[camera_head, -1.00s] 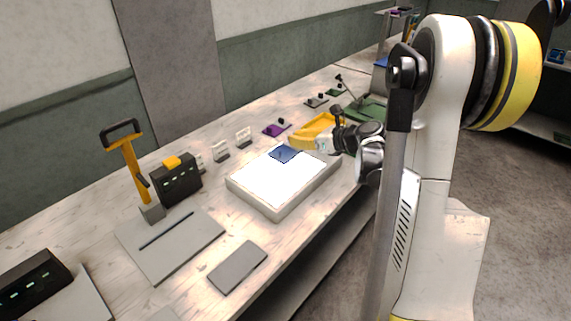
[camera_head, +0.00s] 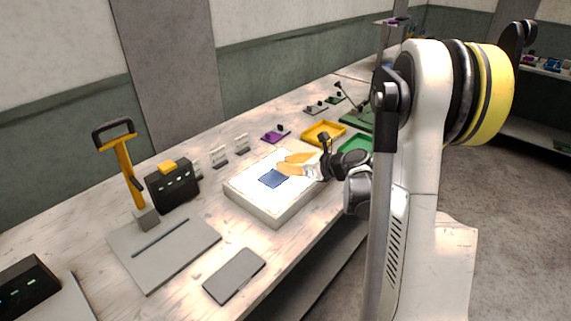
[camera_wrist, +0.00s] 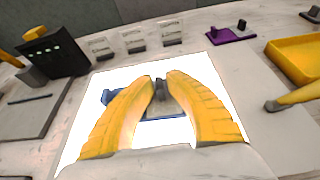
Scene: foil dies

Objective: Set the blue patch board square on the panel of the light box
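The blue patch board (camera_head: 272,179) is over the middle of the white lit panel of the light box (camera_head: 243,206) in the head view. In the wrist view the board (camera_wrist: 165,112) shows between and left of my yellow fingers, which hide much of it. My gripper (camera_head: 279,167) reaches in from the right. In the wrist view its fingertips (camera_wrist: 161,80) close around a dark grip on the board. The board looks close to the panel, but I cannot tell whether it touches. Its exact squareness is partly hidden by the fingers.
A yellow tray (camera_head: 324,133) and a purple board (camera_head: 275,134) lie behind the light box. Small clear holders (camera_head: 219,155) and a black device (camera_head: 172,186) stand left. A grey plate with an orange-handled tool (camera_head: 130,172) and a grey slab (camera_head: 234,276) lie nearer.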

